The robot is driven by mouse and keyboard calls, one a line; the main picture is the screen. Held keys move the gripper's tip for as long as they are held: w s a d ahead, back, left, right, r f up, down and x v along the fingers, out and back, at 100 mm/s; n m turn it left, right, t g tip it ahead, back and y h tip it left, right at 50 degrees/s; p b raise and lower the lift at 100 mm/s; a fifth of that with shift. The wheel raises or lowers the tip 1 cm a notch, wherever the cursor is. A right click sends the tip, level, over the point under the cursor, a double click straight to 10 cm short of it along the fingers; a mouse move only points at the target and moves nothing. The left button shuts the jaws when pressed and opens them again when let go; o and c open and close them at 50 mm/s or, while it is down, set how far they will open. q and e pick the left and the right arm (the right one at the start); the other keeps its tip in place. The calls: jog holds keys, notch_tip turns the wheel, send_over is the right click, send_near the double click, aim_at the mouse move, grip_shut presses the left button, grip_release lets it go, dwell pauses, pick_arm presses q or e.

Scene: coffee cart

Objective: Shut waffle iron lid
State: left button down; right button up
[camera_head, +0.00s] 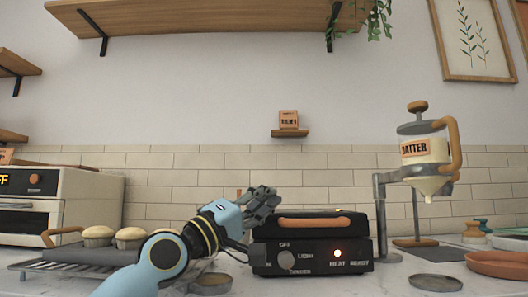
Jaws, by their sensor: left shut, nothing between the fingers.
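The black waffle iron (312,250) stands on the counter at the centre. Its dark lid (315,213) lies flat, low over the base, with the orange-brown handle (313,224) across the front. It looks down; a small gap cannot be ruled out from this angle. The front shows a dial and a lit lamp (337,253) by "HEAT READY". My left gripper (264,197) is shut and empty, at the iron's left side, about level with the lid top. Whether it touches the lid is unclear. My right gripper is out of view.
A batter dispenser (424,155) on a metal stand is right of the iron. A rack (50,265), a dark tray with muffins (98,236) and an oven (55,205) are left. A grey disc (437,283) and terracotta dish (497,264) lie right.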

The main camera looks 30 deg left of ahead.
pick_arm(q)
jog(key=shift+s+f, duration=0.1)
jog(key=shift+f, duration=0.1)
dwell(0.4)
jog(key=shift+v, duration=5.35)
jog(key=shift+s+a+f, duration=0.2)
jog(key=shift+s+f, duration=0.05)
jog(key=shift+s, duration=0.3)
